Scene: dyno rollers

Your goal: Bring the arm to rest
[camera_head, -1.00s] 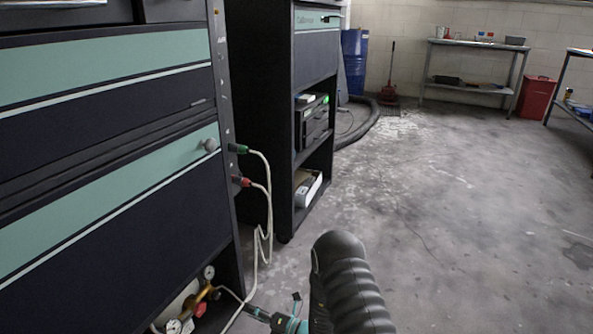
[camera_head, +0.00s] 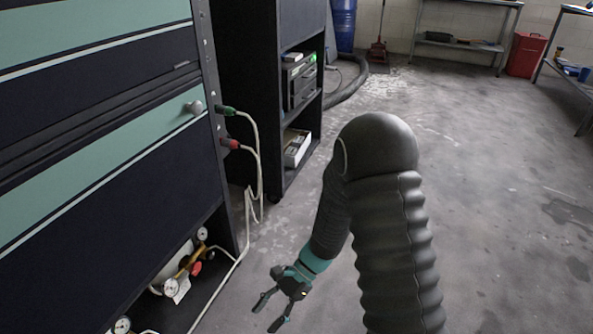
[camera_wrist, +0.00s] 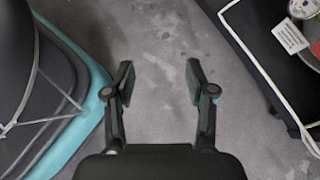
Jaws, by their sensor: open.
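My gripper (camera_head: 267,313) is low at the bottom middle of the head view, with its two dark fingers spread apart and nothing between them. In the wrist view my gripper (camera_wrist: 160,80) is also open and empty, above bare grey floor. My arm, in a dark ribbed cover, bends over at its elbow and hangs down to the gripper. The gripper is apart from the cabinet and its gauges.
A dark and green cabinet (camera_head: 95,215) stands at left, with gauges (camera_head: 172,286) low in it. White cables (camera_head: 256,150) hang from its side. A second cabinet (camera_head: 250,90) stands behind. Open floor (camera_head: 500,190) lies at right.

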